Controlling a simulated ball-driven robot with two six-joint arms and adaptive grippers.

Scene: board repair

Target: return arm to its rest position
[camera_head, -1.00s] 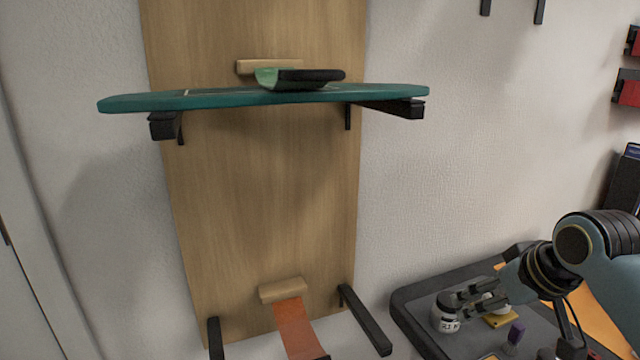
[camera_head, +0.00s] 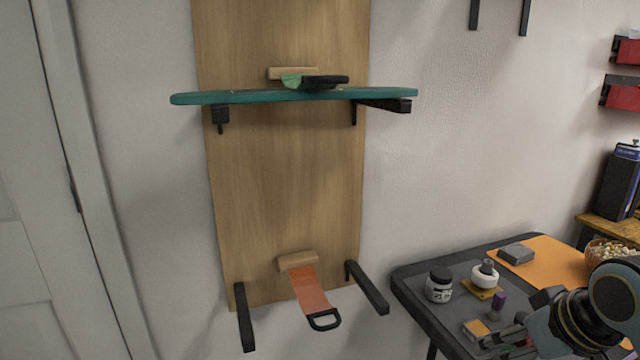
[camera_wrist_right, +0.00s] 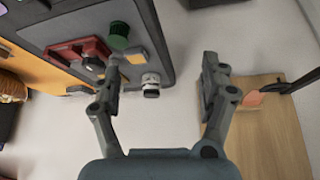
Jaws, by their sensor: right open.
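My right gripper (camera_wrist_right: 160,78) is open in the right wrist view, with nothing between its fingers. In the head view my right gripper (camera_head: 497,348) is at the lower right, over the front part of the dark worktable (camera_head: 403,282). My left gripper is in neither view. A teal board (camera_head: 235,97) lies on the upper brackets of the wooden wall panel (camera_head: 285,180). A green and black object (camera_head: 318,82) lies on top of the board.
Two lower brackets (camera_head: 368,288) and an orange strap (camera_head: 310,291) stick out from the panel. The wall between panel and table is clear.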

